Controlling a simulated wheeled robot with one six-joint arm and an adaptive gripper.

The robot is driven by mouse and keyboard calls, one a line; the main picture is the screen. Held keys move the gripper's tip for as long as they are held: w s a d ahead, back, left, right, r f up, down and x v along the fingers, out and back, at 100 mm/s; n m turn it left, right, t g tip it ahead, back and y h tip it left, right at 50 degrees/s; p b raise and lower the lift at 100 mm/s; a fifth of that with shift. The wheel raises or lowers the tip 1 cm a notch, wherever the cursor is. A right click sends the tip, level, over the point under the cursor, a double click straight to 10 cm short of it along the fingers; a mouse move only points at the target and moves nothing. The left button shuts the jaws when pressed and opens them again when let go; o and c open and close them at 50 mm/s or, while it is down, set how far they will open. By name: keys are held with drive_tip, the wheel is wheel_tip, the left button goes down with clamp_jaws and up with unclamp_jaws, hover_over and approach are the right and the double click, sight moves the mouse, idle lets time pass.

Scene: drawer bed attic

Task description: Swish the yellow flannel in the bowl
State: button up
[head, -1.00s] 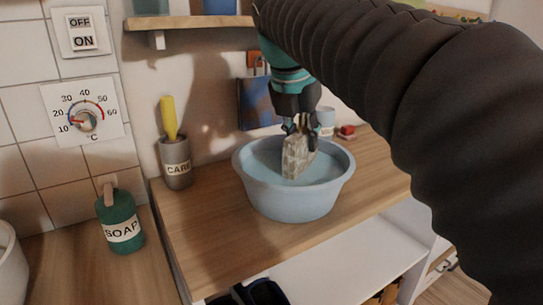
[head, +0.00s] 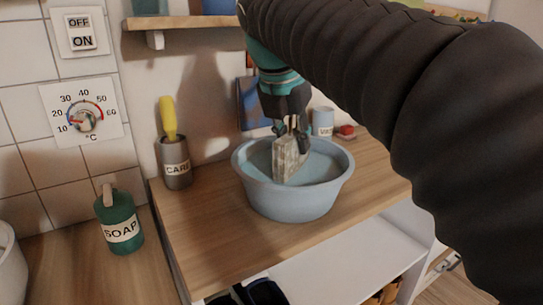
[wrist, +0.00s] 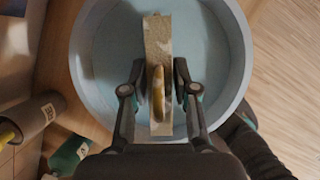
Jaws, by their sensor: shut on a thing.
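The light blue bowl (head: 290,204) stands on the wooden top and holds pale blue water. My gripper (head: 291,128) is over the bowl and shut on the flannel (head: 287,162), which looks pale beige-grey and patchy rather than clearly yellow. The flannel hangs upright inside the bowl, and its lower edge is at or in the water; I cannot tell how deep. In the wrist view the flannel (wrist: 158,40) is a long strip across the bowl (wrist: 88,60), with a yellow-brown ridge between the fingers.
A grey CARE pot (head: 177,167) with a yellow-handled tool stands left of the bowl. A green SOAP bottle (head: 120,226) is lower left. A labelled cup (head: 322,121) and a small red item (head: 346,131) are behind the bowl. A shelf (head: 185,22) is above.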

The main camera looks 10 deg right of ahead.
drive_tip(key=shift+w+d, duration=0.3)
drive_tip(key=shift+d, duration=0.65)
drive_tip(key=shift+s+a, duration=0.3)
drive_tip(key=shift+a, duration=0.65)
drive_tip(key=shift+s+a, duration=0.3)
drive_tip(key=shift+a, duration=0.65)
drive_tip(key=shift+w+d, duration=0.3)
drive_tip(key=shift+d, duration=0.65)
drive_tip(key=shift+r, duration=0.15)
drive_tip(key=shift+r, duration=6.35)
